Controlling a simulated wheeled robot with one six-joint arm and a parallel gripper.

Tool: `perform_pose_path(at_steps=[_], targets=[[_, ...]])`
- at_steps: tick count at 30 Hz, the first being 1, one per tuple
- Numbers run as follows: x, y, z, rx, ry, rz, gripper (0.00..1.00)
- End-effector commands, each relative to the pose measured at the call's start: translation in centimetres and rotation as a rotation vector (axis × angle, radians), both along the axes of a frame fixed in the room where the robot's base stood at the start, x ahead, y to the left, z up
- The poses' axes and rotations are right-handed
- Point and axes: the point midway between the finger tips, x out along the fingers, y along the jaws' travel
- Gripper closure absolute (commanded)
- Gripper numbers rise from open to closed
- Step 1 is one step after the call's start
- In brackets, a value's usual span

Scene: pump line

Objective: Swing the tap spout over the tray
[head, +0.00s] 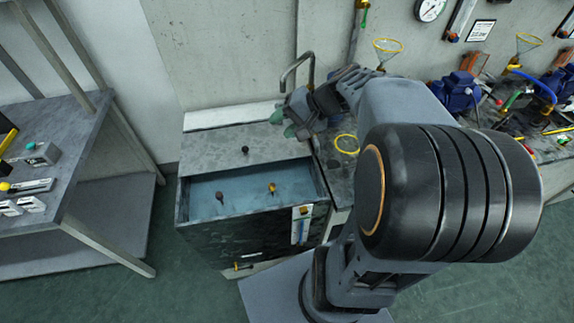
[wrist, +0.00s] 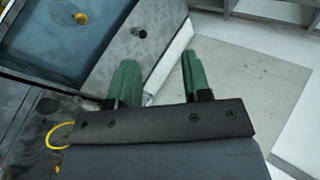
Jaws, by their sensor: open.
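The tap spout (head: 297,68) is a grey hooked pipe in front of the wall, with its tip bent down at the left. My gripper (head: 284,123) is just below the spout's tip, above the back of the tank lid; I cannot tell whether they touch. In the wrist view my two green fingers (wrist: 157,78) stand apart with nothing between them. The spout does not show there. No separate tray is clear; the open water-filled basin (head: 185,212) lies in front of the lid, and its corner shows in the wrist view (wrist: 92,75).
The lid (head: 215,148) has a black knob (head: 245,150). Two small knobbed parts, one yellow (head: 271,187), stand in the basin. A yellow ring (head: 347,143) lies on the bench at right. A metal shelf (head: 85,135) stands at left, with open floor between.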

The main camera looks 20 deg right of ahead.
Motion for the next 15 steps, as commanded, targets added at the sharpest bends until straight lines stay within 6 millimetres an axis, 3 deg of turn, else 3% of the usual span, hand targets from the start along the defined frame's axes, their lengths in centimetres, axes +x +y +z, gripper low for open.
perform_pose_path(at_steps=[6,15], targets=[[-3.5,2.7,-1.8,-0.218,0.062,0.126,0.56],[-7.5,3.9,-3.6,-0.534,0.069,0.271,0.56]])
